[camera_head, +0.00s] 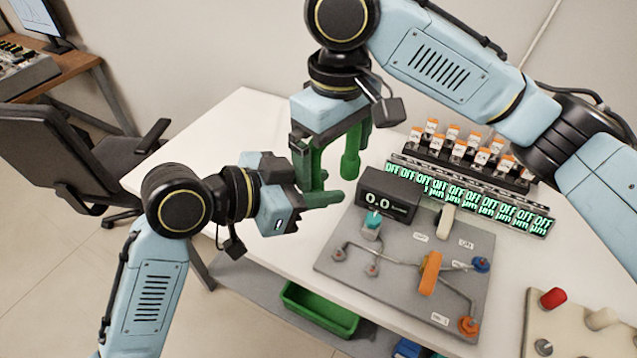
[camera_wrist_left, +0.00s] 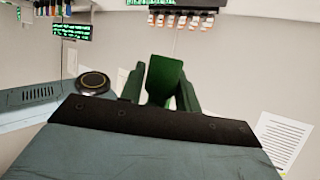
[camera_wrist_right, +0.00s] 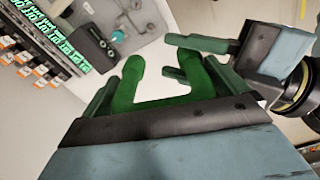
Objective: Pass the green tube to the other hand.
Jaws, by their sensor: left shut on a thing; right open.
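The green tube (camera_head: 350,163) is bent like a U with its legs hanging down in the head view. My left gripper (camera_head: 319,186) comes in from the left and is shut on one leg; the green piece also stands between its fingers in the left wrist view (camera_wrist_left: 164,78). My right gripper (camera_head: 332,150) is above, pointing down, and open. In the right wrist view the tube's bend (camera_wrist_right: 152,108) lies between the right fingers, close to the palm. The left gripper (camera_wrist_right: 193,62) shows at the tube's right leg there. Contact with the right fingers is unclear.
Below the grippers is the white table (camera_head: 240,125). A grey board (camera_head: 395,275) with knobs and a display box (camera_head: 385,197) stand right of them. Behind is a rack of orange-capped vials (camera_head: 470,150) with green OFF displays. A green bin (camera_head: 318,310) sits below the table's front edge.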

